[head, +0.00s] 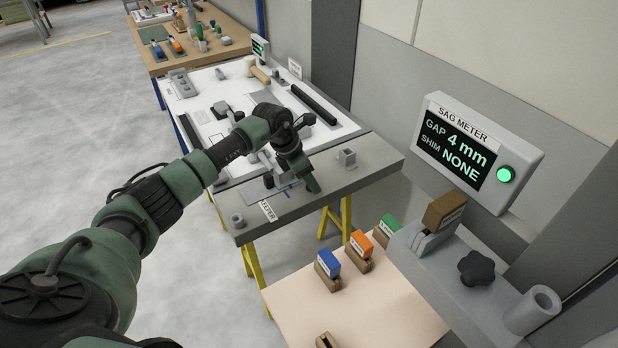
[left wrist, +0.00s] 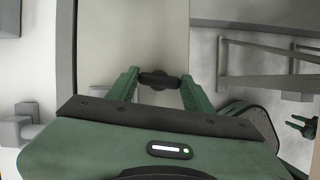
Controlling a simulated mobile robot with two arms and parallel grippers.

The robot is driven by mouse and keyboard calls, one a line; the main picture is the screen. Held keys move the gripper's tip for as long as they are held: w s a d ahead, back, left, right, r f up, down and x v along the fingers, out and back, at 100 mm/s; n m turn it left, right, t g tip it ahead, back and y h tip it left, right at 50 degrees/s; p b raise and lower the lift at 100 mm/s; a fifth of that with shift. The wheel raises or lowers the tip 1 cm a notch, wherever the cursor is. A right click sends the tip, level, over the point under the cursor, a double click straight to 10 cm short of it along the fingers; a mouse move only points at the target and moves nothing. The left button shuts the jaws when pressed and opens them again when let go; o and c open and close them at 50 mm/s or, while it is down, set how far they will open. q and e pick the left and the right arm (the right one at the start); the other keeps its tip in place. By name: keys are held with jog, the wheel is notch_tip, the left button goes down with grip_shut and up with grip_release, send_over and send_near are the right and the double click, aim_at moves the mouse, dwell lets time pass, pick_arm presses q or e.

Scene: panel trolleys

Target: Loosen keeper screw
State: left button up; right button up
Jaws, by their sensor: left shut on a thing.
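In the left wrist view, my left gripper (left wrist: 160,82) has its two green fingers shut on a dark lobed knob (left wrist: 158,76), apparently the keeper screw. The knob lies in front of a pale flat strip between grey edges. In the head view my left arm reaches over the grey end of the bench (head: 365,160), and the hand (head: 306,176) points down there. The arm and hand hide the knob in that view. A label reading KEEPER (head: 267,210) lies at the bench's near edge. In the left wrist view, a small green forked part at the right edge may be my right gripper.
The sag meter (head: 468,150) reads gap 4 mm, shim none, with a green light lit. Blue, orange and green blocks stand in holders on a pale table (head: 385,310). A black star knob (head: 477,267) is on the near right fixture. Open floor lies left.

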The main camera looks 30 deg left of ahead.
dwell(0.3)
pick_arm(q)
jog(key=o, duration=1.4)
jog(key=b+v, duration=0.1)
jog(key=v, duration=0.7)
jog(key=shift+s+b, duration=0.1)
jog(key=shift+b, duration=0.2)
jog(key=shift+f, duration=0.1)
